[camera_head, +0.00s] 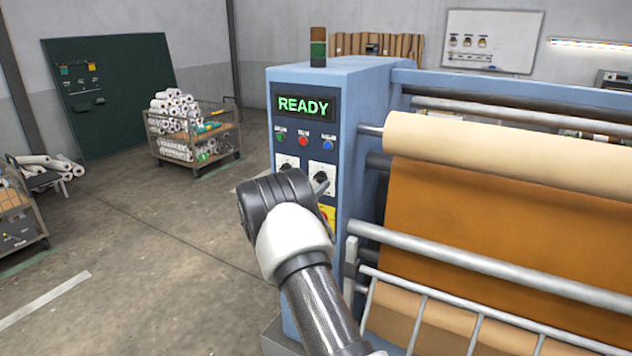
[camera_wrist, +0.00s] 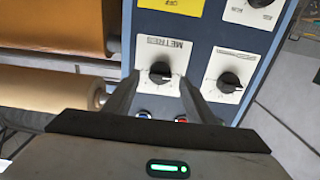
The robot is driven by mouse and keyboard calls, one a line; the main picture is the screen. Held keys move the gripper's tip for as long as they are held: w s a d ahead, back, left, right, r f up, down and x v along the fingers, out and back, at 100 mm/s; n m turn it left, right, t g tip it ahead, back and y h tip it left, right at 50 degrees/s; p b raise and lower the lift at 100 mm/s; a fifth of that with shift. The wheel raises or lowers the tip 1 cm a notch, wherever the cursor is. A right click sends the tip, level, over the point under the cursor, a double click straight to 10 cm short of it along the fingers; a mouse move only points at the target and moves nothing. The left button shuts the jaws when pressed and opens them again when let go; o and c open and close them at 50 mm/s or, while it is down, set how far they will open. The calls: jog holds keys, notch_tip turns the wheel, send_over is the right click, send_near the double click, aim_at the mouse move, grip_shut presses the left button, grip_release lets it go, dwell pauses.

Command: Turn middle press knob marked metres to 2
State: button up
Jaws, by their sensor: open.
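The METRES knob (camera_wrist: 160,72) is a black dial on a white plate, shown upside down in the wrist view. It also shows in the head view, on the right-hand white plate (camera_head: 324,169), partly covered by my gripper. My gripper (camera_wrist: 160,84) is open, with one finger on each side of the METRES knob in the picture. I cannot tell whether the fingers touch it. The knob's scale marks are too small to read. In the head view the gripper's dark body (camera_head: 275,205) hides the lower panel.
A second knob (camera_wrist: 229,82) sits close beside it. A yellow OFF plate (camera_wrist: 170,8) is on the same panel. The press cabinet (camera_head: 350,130) shows a READY display (camera_head: 303,105) above green, red and blue buttons. A cream roll (camera_head: 500,150) is at right. Open floor lies left.

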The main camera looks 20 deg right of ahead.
aim_at(320, 178)
jog(key=shift+x, duration=1.2)
jog(key=c, duration=1)
jog(key=shift+c, duration=0.2)
